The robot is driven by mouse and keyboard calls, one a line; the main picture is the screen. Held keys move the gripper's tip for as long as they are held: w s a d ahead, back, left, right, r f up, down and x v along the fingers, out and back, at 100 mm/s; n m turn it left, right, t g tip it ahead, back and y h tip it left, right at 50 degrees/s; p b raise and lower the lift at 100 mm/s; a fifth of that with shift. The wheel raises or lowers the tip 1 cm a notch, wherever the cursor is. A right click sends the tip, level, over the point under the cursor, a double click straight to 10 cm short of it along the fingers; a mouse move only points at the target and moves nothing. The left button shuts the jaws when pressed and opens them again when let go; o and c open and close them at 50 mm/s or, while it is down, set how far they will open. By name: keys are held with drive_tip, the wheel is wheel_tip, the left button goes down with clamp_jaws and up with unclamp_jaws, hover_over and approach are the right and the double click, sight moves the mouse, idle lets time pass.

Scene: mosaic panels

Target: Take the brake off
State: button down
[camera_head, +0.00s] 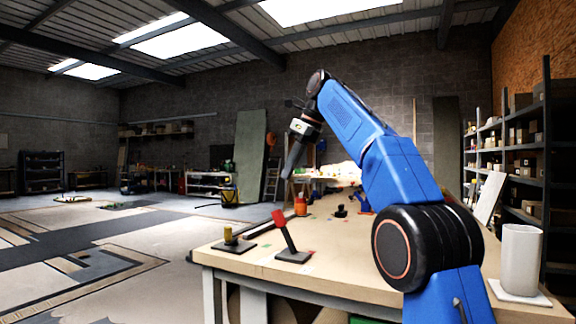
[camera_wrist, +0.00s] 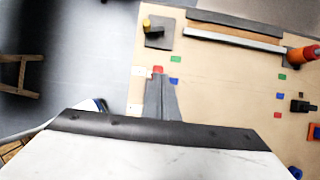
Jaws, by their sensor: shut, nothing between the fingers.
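The brake lever has a red grip (camera_head: 279,218) on a dark stem above a flat dark base (camera_head: 293,257), at the near left part of the bench. It stands tilted, its grip leaning left in the head view.
A yellow knob (camera_head: 228,234) on a dark base stands left of the lever on the wooden bench (camera_head: 340,262). An orange object (camera_head: 300,206) and a black knob (camera_head: 341,210) stand farther back. A white cylinder (camera_head: 521,262) stands at the right. Small coloured markers lie on the bench.

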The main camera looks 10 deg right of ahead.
drive_tip(key=shift+w+a+r, duration=0.1)
drive_tip(key=shift+a+r, duration=0.05)
drive_tip(key=shift+r, duration=0.6)
drive_tip(key=s+d+f+n+t+h, duration=0.1)
drive_tip(key=s+d+f+n, duration=0.3)
drive_tip(key=s+f+n, duration=0.45)
drive_tip(key=s+d+f+n+h, duration=0.1)
drive_tip(key=s+d+f+n, duration=0.4)
drive_tip(key=s, duration=0.7)
drive_tip(key=s+d+f+n, duration=0.1)
drive_tip(key=s+f+n, duration=0.3)
drive_tip(key=s+f, duration=0.4)
drive_tip(key=s+d+f+n+h, duration=0.1)
drive_tip(key=s+d+f+n, duration=0.1)
drive_tip(key=s+f, duration=0.6)
drive_tip(key=s+d+f+n+h, duration=0.1)
drive_tip(key=s+f+n, duration=0.4)
drive_tip(key=f, duration=1.2)
drive_tip(key=s+d, duration=0.1)
drive_tip(key=s, duration=0.2)
drive_tip(key=shift+s+d+f+n+t, duration=0.2)
drive_tip(key=shift+s+f+n+t, duration=0.1)
drive_tip(key=shift+s+f+n, duration=0.05)
